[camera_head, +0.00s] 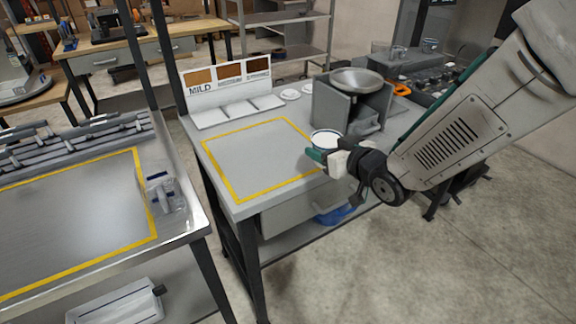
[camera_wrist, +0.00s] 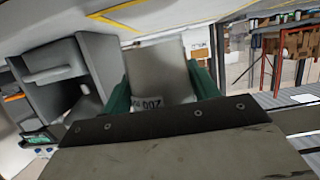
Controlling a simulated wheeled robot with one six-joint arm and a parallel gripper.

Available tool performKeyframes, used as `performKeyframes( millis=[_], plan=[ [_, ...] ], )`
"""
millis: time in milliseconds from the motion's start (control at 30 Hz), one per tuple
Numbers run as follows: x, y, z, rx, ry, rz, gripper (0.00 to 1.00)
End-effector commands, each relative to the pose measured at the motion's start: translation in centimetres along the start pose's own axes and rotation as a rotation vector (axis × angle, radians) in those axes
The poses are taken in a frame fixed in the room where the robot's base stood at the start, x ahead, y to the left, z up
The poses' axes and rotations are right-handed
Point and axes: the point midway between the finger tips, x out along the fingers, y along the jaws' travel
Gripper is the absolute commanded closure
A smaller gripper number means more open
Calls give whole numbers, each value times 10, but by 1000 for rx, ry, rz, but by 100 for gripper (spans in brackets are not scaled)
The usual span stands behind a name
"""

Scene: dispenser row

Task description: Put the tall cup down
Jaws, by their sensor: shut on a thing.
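A grey dispenser with a round metal pan (camera_head: 357,80) stands right behind the cup. A "MILD" colour-sample board (camera_head: 228,88) is at the back left. The yellow-outlined area (camera_head: 262,160) is clear.

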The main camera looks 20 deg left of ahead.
Motion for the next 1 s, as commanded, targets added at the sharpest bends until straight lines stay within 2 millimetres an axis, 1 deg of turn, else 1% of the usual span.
performKeyframes(
  millis=[33, 100, 200, 300, 567, 700, 767, 833, 1000],
  plan=[
    [8, -15, -1, -1, 1, -6, 74],
    [17, -31, -2, -1, 0, -6, 74],
    [29, -50, -4, 0, 1, -4, 74],
    [37, -64, -5, 0, 1, -3, 74],
    [46, -80, -6, 0, 1, -1, 74],
    [53, -79, 16, 2, -3, 2, 74],
    [56, -79, 24, 1, -3, 2, 74],
    [57, -79, 28, 1, 0, 2, 74],
    [56, -79, 28, 1, 2, 2, 74]
  ],
)
